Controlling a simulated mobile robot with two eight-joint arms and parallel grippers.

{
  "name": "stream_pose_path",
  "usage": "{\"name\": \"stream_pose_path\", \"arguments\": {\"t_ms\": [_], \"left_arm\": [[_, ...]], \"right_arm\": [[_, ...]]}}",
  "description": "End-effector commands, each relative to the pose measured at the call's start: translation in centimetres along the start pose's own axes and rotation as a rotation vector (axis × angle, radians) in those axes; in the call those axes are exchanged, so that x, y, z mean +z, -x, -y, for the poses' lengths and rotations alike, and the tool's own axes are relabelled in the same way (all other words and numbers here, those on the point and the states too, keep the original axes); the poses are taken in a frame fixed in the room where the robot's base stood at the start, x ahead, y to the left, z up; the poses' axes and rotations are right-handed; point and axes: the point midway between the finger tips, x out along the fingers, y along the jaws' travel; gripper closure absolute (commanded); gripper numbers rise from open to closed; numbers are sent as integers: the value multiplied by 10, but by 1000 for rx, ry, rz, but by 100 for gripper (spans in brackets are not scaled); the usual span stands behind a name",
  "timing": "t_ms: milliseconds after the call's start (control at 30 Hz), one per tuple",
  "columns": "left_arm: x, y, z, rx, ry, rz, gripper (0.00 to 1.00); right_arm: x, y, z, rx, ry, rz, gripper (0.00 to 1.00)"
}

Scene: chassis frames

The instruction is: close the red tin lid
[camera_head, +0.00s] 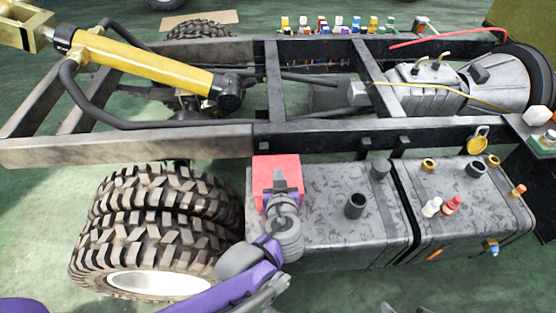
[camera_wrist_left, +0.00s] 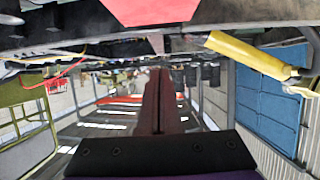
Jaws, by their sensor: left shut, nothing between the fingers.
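In the left wrist view a red panel of the tin (camera_wrist_left: 150,10) shows at the top edge. The left gripper's fingers (camera_wrist_left: 159,100) are together with nothing between them.
The tank top (camera_head: 325,225) has a dark round cap (camera_head: 355,205) to the right of the gripper. Small bottles (camera_head: 450,205) stand farther right. Big tyres (camera_head: 150,220) stand to the left. The chassis rail (camera_head: 200,143) runs behind the tin.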

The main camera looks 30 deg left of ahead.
Motion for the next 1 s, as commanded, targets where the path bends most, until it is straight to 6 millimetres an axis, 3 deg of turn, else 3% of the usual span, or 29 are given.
{"name": "stream_pose_path", "arguments": {"t_ms": [33,100,333,433,700,1000], "left_arm": [[21,-1,-2,5,-4,-40,100],[35,0,-2,4,-4,-106,100],[77,0,-2,1,-3,-307,100],[90,-1,-1,0,0,-317,100],[116,-6,0,-2,0,-316,100],[126,-9,0,-3,1,-315,100]], "right_arm": [[8,-18,0,0,0,6,0],[15,-33,0,0,0,12,0],[32,-80,0,0,0,30,0],[37,-96,0,0,0,35,0],[44,-120,0,0,0,42,0],[46,-128,0,0,0,44,0]]}}
